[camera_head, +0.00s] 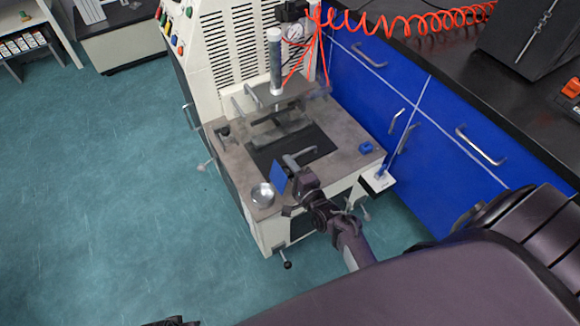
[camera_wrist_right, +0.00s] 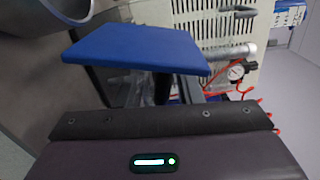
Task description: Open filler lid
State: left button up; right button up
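The press-like machine (camera_head: 225,158) stands at the middle of the head view. A flat blue plate (camera_head: 278,178) stands tilted on its front left part, beside a round metal bowl (camera_head: 262,194). I cannot tell for certain whether this plate is the filler lid. My right gripper (camera_head: 303,180) is just right of the plate, very close to it. In the right wrist view the blue plate (camera_wrist_right: 140,48) lies straight ahead of the gripper body, with the bowl (camera_wrist_right: 62,12) at upper left. The fingertips are hidden, so contact and grip are unclear. My left gripper does not show clearly.
A small blue block (camera_head: 366,147) lies on the machine's right side. A bent metal handle (camera_head: 300,158) is close behind my right gripper. Blue cabinets (camera_head: 425,120) with a black worktop stand at right. A red coiled hose (camera_head: 410,22) hangs above. The floor at left is clear.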

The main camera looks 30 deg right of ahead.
jog(key=shift+s, duration=0.5)
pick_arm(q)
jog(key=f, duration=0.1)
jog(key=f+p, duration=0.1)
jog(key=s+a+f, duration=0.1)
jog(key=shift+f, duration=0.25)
pick_arm(e)
jog(key=s, duration=0.6)
jog(key=shift+s, duration=0.4)
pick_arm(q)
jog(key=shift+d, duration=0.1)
pick_arm(e)
jog(key=shift+d, duration=0.15)
